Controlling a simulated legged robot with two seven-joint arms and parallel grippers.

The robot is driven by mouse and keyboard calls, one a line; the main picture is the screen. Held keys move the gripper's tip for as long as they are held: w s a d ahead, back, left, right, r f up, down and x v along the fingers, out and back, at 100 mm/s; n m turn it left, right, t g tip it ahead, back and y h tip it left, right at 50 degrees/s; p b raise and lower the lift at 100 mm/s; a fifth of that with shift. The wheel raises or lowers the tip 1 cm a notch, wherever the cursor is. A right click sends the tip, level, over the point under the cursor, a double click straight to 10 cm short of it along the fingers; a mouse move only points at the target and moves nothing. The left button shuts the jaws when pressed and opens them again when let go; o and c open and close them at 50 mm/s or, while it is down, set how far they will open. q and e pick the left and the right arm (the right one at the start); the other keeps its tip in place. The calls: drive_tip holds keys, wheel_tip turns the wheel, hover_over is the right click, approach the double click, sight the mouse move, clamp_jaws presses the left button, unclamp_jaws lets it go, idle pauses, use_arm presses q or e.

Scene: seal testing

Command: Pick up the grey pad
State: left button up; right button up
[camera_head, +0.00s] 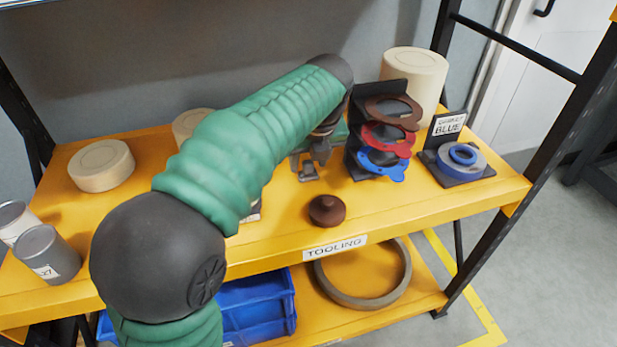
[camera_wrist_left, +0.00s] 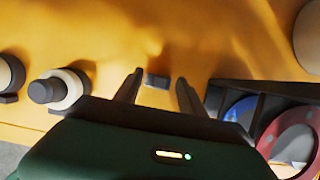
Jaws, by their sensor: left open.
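My left gripper (camera_head: 310,163) reaches down over the yellow shelf, left of the black gasket rack. In the left wrist view its two dark fingers (camera_wrist_left: 158,92) stand apart, with nothing held between them. A small dark grey block, which looks like the grey pad (camera_wrist_left: 157,81), lies on the shelf in line with the gap between the fingertips. In the head view the gripper and arm largely cover that spot, so I cannot make the pad out clearly there. My right gripper is not in view.
The black rack (camera_head: 397,90) with brown, red and blue gaskets stands close right of the gripper. A blue ring stand (camera_head: 462,162) is at the right, a cream disc (camera_head: 101,165) and grey cans (camera_head: 47,254) at the left.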

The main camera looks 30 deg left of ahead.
use_arm(q)
drive_tip(key=shift+r, duration=0.1)
clamp_jaws()
idle(0.3)
